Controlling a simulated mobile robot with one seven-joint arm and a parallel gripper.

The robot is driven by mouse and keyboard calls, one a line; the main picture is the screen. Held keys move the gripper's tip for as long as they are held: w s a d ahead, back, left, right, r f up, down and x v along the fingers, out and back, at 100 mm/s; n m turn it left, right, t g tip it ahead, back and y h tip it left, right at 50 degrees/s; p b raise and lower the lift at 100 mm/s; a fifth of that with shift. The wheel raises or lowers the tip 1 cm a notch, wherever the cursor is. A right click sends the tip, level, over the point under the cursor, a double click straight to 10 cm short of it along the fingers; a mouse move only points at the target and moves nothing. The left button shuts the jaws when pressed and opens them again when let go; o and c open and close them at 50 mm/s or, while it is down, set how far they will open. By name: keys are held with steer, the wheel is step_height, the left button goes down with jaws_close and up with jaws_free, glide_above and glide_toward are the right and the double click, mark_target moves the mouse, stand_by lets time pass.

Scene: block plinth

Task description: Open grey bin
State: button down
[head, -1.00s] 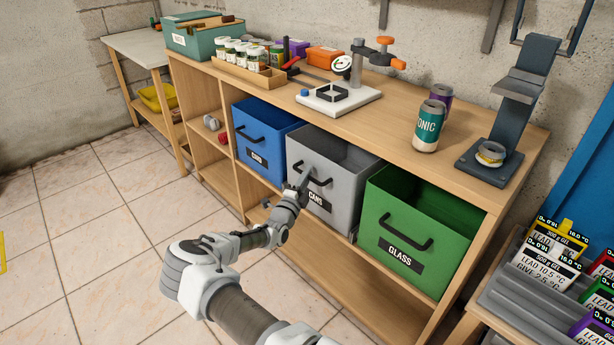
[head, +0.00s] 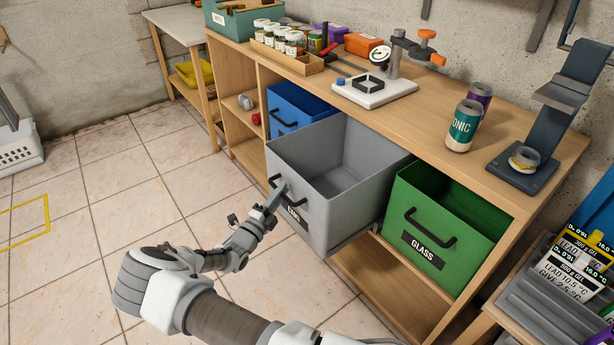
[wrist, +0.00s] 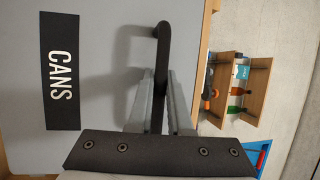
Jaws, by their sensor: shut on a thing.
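The grey bin (head: 340,220), labelled CANS, is pulled well out of the wooden bench, and its inside shows empty from above in the head view. Its black bar handle (head: 298,203) is on the front face. My gripper (head: 279,192) is shut on this handle. In the wrist view, the two fingers of my gripper (wrist: 158,100) close around the black handle (wrist: 161,45). The CANS label (wrist: 61,72) is beside them on the grey front (wrist: 100,100). Part of the label is hidden by my gripper in the head view.
The blue bin (head: 290,110) and the green GLASS bin (head: 440,225) sit in the bench (head: 480,180) on either side. Two cans (head: 463,125) stand on the bench top. The tiled floor (head: 110,210) in front is clear.

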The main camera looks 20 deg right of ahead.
steer(key=s+a, duration=0.3)
steer(key=a, duration=0.6)
steer(key=shift+s+a, duration=0.25)
steer(key=shift+a, duration=0.05)
steer(key=c, duration=0.8)
jaws_free()
steer(key=shift+c, duration=0.2)
steer(key=p+v, duration=0.1)
steer(key=v, duration=1.6)
steer(key=shift+p, duration=0.4)
steer(key=shift+s+a, duration=0.1)
